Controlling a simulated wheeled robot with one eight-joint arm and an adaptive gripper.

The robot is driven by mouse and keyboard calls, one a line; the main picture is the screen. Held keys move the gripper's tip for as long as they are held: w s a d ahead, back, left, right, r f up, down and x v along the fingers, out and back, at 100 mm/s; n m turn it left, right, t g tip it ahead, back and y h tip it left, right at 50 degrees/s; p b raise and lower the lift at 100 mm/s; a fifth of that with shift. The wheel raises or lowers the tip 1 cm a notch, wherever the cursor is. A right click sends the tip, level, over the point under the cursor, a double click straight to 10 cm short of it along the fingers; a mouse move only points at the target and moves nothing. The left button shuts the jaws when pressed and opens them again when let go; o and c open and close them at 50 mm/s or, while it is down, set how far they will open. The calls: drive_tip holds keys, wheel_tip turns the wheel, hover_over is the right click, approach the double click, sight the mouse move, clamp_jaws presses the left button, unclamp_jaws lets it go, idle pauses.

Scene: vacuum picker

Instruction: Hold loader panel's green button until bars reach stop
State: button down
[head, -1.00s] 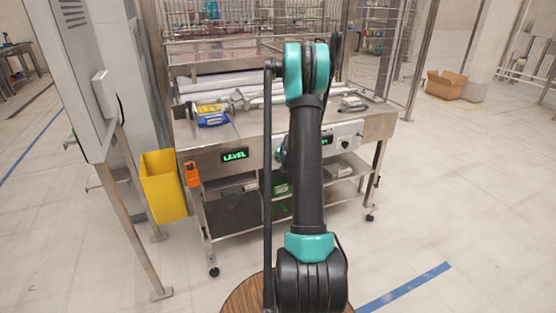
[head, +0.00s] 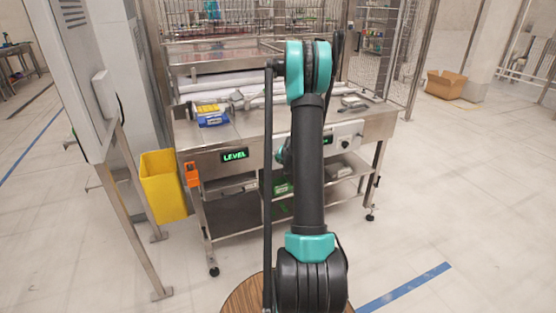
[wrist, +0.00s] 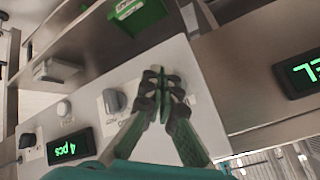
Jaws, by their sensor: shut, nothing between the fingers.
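My gripper (wrist: 162,92) is shut and empty in the wrist view, its fingertips against or just over the white loader panel (wrist: 85,112). The green button is not visible; the fingers cover that part of the panel. A grey knob (wrist: 114,100) sits beside the fingers. In the head view my arm hides the gripper and part of the panel (head: 347,132). The pale bars (head: 225,82) lie across the back of the loader table (head: 250,128). I cannot tell whether they touch a stop.
A green "LEVEL" display (head: 235,155) is on the table front, and a "4 pcs" display (wrist: 70,147) is on the panel. A yellow bin (head: 163,187) and an orange box (head: 192,174) are at the left. A green bin (wrist: 138,12) is on the shelf below.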

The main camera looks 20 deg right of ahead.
drive_tip(key=s, duration=0.5)
drive_tip(key=shift+d, duration=0.1)
idle(0.5)
drive_tip(key=s+a+r+n+g+y, duration=0.1)
drive_tip(key=s+a+r+n, duration=0.1)
drive_tip(key=s+a+r, duration=0.35)
drive_tip(key=s+a+r+n+g, duration=0.1)
drive_tip(key=s+a+r+n, duration=0.15)
drive_tip(key=s+a, duration=0.6)
drive_tip(key=s+a+n+g, duration=0.1)
drive_tip(key=s+a+n, duration=0.1)
drive_tip(key=s, duration=0.9)
drive_tip(key=s+a+n+g, duration=0.1)
drive_tip(key=s+a, duration=0.4)
drive_tip(key=s, duration=0.6)
drive_tip(key=shift+n+g, duration=0.3)
drive_tip(key=shift+n, duration=0.05)
